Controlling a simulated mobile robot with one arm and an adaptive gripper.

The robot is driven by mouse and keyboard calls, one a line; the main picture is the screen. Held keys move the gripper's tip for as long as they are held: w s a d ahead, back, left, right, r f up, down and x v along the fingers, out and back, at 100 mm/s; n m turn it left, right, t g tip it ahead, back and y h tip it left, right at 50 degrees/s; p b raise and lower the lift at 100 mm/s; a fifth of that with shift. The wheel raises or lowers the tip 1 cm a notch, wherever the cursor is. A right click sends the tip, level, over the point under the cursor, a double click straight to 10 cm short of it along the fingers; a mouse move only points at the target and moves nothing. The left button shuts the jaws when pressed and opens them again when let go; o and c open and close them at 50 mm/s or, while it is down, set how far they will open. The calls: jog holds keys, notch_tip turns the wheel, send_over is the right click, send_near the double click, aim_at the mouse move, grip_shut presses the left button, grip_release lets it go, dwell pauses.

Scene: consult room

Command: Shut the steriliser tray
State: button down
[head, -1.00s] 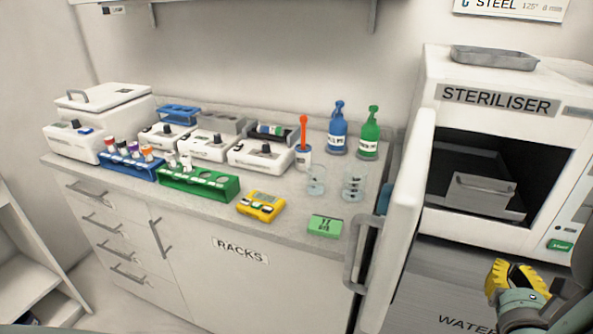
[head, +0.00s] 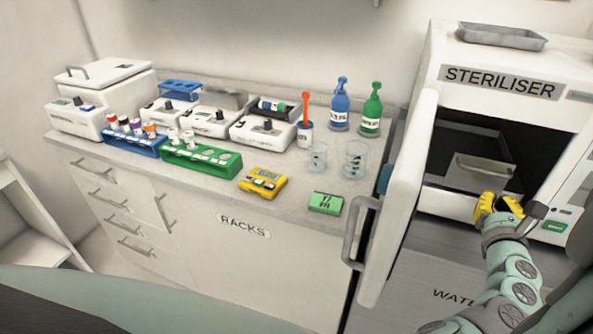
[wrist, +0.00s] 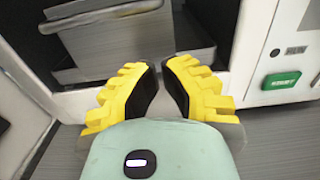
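The steriliser (head: 500,105) is a white box at the right in the head view, its door (head: 400,200) swung open to the left. Inside its dark chamber sits the grey metal steriliser tray (head: 480,172), with a bar handle on its front. The handle (wrist: 105,15) and tray front also show at the top of the wrist view. My gripper (head: 497,205), with yellow ridged fingers, is just in front of the chamber opening, below and short of the tray. In the wrist view my gripper (wrist: 170,88) has its fingertips apart with nothing between them.
A green start button (wrist: 282,80) is on the steriliser's right panel. A loose metal tray (head: 500,36) lies on top. The counter at left holds racks, white devices, bottles and beakers (head: 355,160). The open door stands between counter and chamber.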

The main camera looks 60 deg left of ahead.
aim_at(492, 191)
jog(key=shift+x, duration=1.3)
jog(key=shift+a, duration=0.1)
jog(key=shift+w+a+f, duration=0.1)
jog(key=shift+w+a, duration=0.15)
jog(key=shift+w, duration=0.2)
jog(key=shift+b+x, duration=0.65)
jog(key=shift+x, duration=0.85)
jog(key=shift+s, duration=0.1)
